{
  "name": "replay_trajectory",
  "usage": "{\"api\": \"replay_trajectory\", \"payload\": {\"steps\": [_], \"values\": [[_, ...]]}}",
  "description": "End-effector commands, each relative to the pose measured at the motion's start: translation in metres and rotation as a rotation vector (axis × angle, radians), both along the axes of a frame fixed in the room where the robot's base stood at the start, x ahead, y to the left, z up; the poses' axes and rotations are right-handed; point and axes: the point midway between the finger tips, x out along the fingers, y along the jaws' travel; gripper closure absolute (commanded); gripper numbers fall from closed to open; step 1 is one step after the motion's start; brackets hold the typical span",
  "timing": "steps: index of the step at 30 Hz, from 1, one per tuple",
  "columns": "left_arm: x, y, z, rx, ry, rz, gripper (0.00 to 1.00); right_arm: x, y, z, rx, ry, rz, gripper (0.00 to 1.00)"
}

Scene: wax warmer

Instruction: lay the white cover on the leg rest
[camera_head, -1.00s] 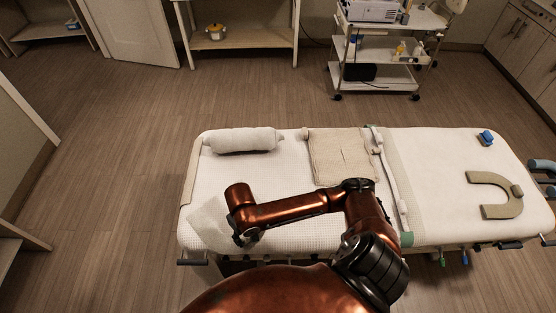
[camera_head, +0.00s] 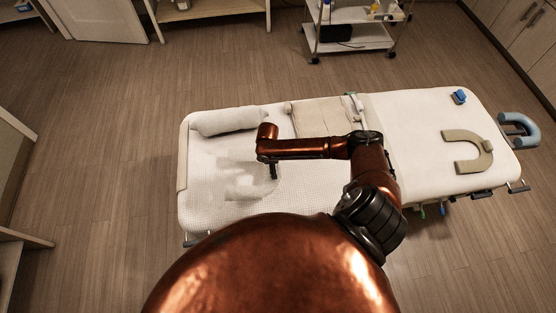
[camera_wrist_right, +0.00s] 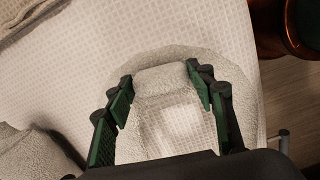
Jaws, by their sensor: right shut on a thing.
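The white cover (camera_head: 235,172) is a pale terry cloth piece over the left part of the white bed, and it also shows in the right wrist view (camera_wrist_right: 160,140). My right gripper (camera_head: 273,172) has its fingers on either side of a narrow part of the cover, as its wrist view shows (camera_wrist_right: 163,84). It is shut on the cover. Whether the cover touches the bed is unclear. A white roll (camera_head: 229,121), which looks to be the leg rest, lies at the bed's far left, beyond the cover. My left gripper is not in view.
A folded beige cloth (camera_head: 318,117) lies right of the roll. The bed's right part (camera_head: 415,125) is mostly bare, with a beige U-shaped cushion (camera_head: 468,151) and a small blue item (camera_head: 459,97). A blue-grey headrest (camera_head: 518,130) projects at the right end. A trolley (camera_head: 350,45) stands behind.

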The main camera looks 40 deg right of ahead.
Motion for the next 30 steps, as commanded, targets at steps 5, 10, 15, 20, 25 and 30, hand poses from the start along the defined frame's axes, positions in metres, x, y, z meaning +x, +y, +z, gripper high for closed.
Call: {"api": "replay_trajectory", "payload": {"steps": [5, 10, 15, 20, 25, 30], "values": [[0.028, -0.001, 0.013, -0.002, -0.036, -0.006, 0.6, 0.005, -0.025, -0.003, -0.011, 0.002, 0.098, 0.93], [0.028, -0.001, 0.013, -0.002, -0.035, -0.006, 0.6, 0.006, -0.027, -0.005, -0.01, 0.002, 0.118, 0.93], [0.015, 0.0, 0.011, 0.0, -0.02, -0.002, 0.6, 0.006, -0.027, -0.005, -0.01, 0.002, 0.117, 0.93], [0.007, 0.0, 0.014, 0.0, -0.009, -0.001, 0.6, 0.006, -0.027, -0.004, -0.01, 0.001, 0.117, 0.93], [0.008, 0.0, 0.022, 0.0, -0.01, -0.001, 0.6, 0.004, -0.03, -0.001, -0.008, -0.001, 0.116, 0.93], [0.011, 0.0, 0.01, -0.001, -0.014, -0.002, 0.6, 0.004, -0.029, -0.02, -0.009, -0.001, 0.116, 0.93]]}}
